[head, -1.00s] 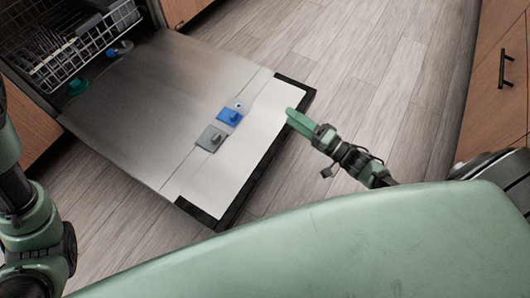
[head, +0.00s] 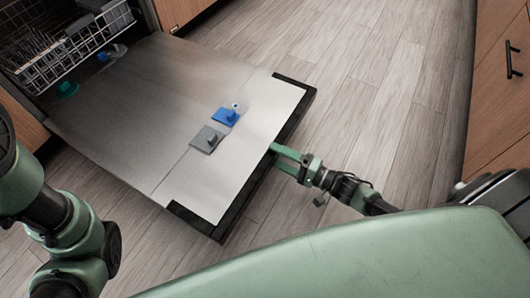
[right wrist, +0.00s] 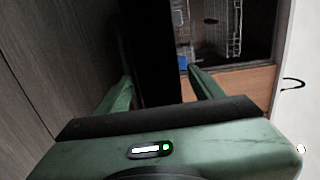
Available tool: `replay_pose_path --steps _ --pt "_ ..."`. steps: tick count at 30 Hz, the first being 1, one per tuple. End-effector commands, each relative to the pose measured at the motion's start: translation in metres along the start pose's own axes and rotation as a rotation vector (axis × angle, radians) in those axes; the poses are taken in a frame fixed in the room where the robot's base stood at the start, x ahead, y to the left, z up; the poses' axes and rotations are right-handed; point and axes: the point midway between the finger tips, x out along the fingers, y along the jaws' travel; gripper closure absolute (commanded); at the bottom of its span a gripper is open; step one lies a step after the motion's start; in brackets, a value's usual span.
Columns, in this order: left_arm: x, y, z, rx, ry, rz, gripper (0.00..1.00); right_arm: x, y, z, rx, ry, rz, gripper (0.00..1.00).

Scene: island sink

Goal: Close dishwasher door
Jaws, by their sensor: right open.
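The dishwasher door (head: 140,110) is folded down, its steel inner face up, with a blue tab and a grey tab on it. My right gripper (head: 274,158) is open at the door's dark outer edge. One finger shows over the edge and the other lower, beside it. In the right wrist view the open fingers (right wrist: 163,88) lie either side of the dark door edge (right wrist: 155,45). I cannot tell if they touch it. My left arm shows at the left, but its gripper is out of view.
A dish rack (head: 75,50) with dishes sits inside the dishwasher at the upper left. Wooden cabinets flank it, and another cabinet (head: 500,90) with a dark handle stands at the right. The plank floor (head: 385,90) between is clear.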

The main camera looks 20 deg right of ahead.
Motion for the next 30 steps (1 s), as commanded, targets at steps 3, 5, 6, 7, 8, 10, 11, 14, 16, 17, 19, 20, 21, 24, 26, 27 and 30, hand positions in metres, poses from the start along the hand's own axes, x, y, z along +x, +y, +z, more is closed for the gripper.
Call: replay_pose_path --steps 3,5,6,7,8,10,11,14,16,17,19,20,21,24,26,27,30 --pt "-0.014 0.003 -0.005 0.000 0.000 0.001 1.00 0.021 0.004 0.000 -0.002 -0.001 -0.004 0.33" --pt "-0.018 0.004 -0.006 0.000 0.000 0.001 1.00 0.029 0.004 0.000 -0.002 0.000 -0.003 0.33" --pt "-0.020 0.004 -0.007 0.000 0.000 0.001 1.00 0.034 0.003 0.000 -0.001 -0.001 -0.003 0.33" --pt "-0.021 0.005 -0.007 0.000 0.000 0.001 1.00 0.037 0.003 0.000 -0.001 0.000 -0.002 0.33" --pt "-0.023 0.005 -0.008 0.000 0.000 0.001 1.00 0.040 0.003 0.000 -0.001 0.000 -0.002 0.33" --pt "-0.024 0.005 -0.008 0.000 0.000 0.001 1.00 0.044 0.002 0.000 -0.001 0.000 -0.002 0.33" --pt "-0.024 0.005 -0.008 0.000 0.000 0.001 1.00 0.045 0.001 -0.001 -0.001 0.001 -0.001 0.33" --pt "-0.024 0.005 -0.008 0.000 0.001 0.001 1.00 0.047 0.001 -0.001 -0.001 0.001 0.001 0.33" --pt "-0.024 0.005 -0.008 0.000 0.001 0.001 1.00 0.047 0.000 -0.001 -0.001 0.001 0.001 0.33" --pt "-0.024 0.005 -0.008 0.000 0.001 0.001 1.00 0.047 0.000 -0.001 -0.001 0.001 0.001 0.33" --pt "-0.024 0.005 -0.008 0.000 0.001 0.002 1.00 0.047 0.000 -0.001 -0.001 0.001 0.001 0.33" --pt "-0.024 0.005 -0.008 0.000 0.001 0.002 1.00 0.047 0.000 -0.001 -0.001 0.001 0.001 0.38" --pt "-0.024 0.005 -0.008 0.000 0.001 0.002 1.00 0.047 0.000 -0.001 -0.001 0.001 0.001 0.49" --pt "-0.024 0.005 -0.008 0.000 0.001 0.002 1.00 0.047 0.000 -0.001 0.000 0.001 0.001 0.77" --pt "-0.024 0.005 -0.008 0.000 0.001 0.002 1.00 0.047 0.000 -0.001 0.000 0.001 0.001 0.94" --pt "-0.024 0.005 -0.008 0.000 0.001 0.002 1.00 0.046 0.000 -0.001 0.000 0.001 0.001 1.00" --pt "-0.024 0.005 -0.008 0.000 0.001 0.002 1.00 0.046 0.000 -0.001 0.000 0.001 0.001 1.00"
